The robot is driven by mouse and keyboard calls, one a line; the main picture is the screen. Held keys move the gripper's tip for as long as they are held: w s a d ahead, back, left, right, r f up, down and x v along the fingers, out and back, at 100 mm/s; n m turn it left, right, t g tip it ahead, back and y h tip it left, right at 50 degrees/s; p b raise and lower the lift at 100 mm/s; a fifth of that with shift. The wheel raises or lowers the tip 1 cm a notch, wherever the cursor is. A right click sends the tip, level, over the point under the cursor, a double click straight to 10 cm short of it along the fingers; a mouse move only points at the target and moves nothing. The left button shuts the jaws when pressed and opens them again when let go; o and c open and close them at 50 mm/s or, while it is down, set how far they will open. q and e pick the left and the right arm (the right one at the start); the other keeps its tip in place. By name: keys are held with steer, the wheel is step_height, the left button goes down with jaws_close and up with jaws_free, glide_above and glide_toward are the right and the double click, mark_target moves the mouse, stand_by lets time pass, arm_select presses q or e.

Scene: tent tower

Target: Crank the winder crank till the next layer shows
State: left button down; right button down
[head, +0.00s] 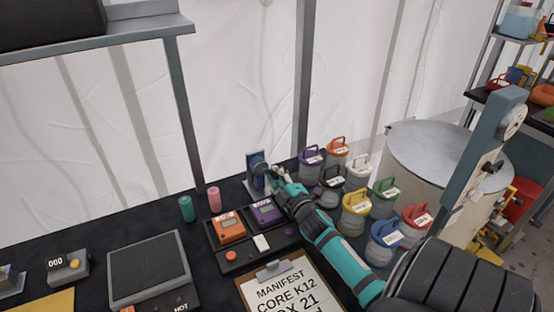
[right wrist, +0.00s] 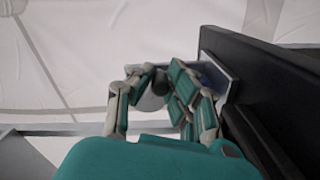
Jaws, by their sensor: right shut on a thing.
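The winder crank appears to be the small upright grey bracket with a dark blue round part (head: 256,162) at the back edge of the black table. My right gripper (head: 272,178) reaches it from the lower right and is shut on a part of it, seemingly the crank handle. In the right wrist view, the fingers of my right gripper (right wrist: 155,82) close around a small grey round piece (right wrist: 151,101), with a grey plate (right wrist: 215,73) behind. The fingers hide most of the handle. I cannot make out any layer. My left gripper is not in view.
Several lidded jars with coloured handles (head: 355,212) stand close to the right of my right forearm. An orange device (head: 227,228) and a purple device (head: 263,212) sit in a black tray left of it. A manifest clipboard (head: 283,288) lies in front.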

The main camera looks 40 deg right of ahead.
steer(key=shift+a+f+m, duration=0.25)
steer(key=shift+f+m, duration=0.3)
steer(key=shift+m, duration=0.55)
steer(key=c, duration=1.2)
jaws_free()
steer(key=shift+c, duration=0.2)
steer(key=v, duration=1.2)
steer(key=shift+r, duration=0.25)
